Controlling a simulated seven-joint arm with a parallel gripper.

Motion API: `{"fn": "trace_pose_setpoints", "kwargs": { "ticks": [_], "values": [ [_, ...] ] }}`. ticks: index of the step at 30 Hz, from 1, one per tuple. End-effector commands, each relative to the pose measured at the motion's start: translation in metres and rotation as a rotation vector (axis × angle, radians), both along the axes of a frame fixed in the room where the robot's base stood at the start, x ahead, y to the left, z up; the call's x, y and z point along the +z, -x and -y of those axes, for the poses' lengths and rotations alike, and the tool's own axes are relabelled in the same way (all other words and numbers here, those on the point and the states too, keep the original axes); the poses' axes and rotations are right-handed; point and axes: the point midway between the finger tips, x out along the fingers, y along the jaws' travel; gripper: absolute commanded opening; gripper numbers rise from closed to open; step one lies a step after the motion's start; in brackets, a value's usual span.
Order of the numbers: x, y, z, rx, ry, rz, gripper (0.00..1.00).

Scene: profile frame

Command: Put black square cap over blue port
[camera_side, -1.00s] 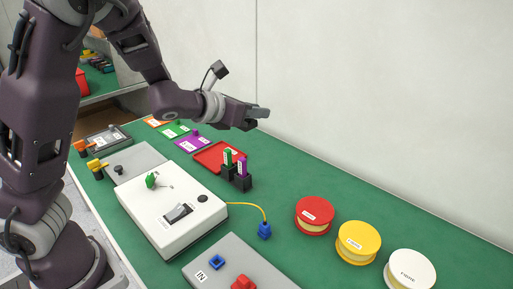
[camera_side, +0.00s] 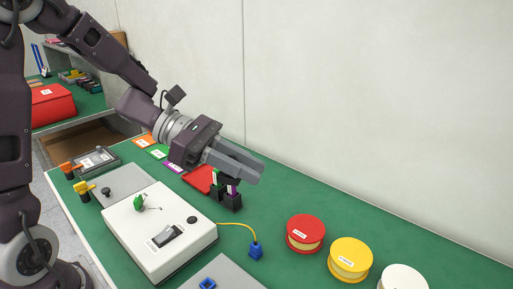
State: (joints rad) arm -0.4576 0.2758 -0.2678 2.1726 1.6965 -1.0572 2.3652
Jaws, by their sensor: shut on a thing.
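The blue port (camera_side: 207,284) is a blue square on the grey panel (camera_side: 222,269) at the bottom edge, partly cut off. My gripper is well apart from it, farther back.
Black holders (camera_side: 232,203) with a purple piece (camera_side: 232,189) stand just under my gripper. Red (camera_side: 306,229), yellow (camera_side: 350,255) and white (camera_side: 403,276) spools stand at right.

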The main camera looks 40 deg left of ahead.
Motion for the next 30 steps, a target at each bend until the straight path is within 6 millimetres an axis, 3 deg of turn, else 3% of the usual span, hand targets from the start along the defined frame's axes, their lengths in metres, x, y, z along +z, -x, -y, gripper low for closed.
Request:
{"fn": "trace_pose_setpoints", "kwargs": {
  "ticks": [6, 14, 23, 30],
  "values": [
    [0.015, 0.053, -0.001, -0.254, 0.000, 0.000, 0.00],
    [0.022, 0.095, -0.011, -0.451, 0.000, -0.001, 0.00],
    [-0.051, 0.097, -0.009, -0.458, 0.010, -0.007, 0.00],
    [-0.139, 0.098, -0.008, -0.458, 0.011, -0.009, 0.00]
  ]
}}
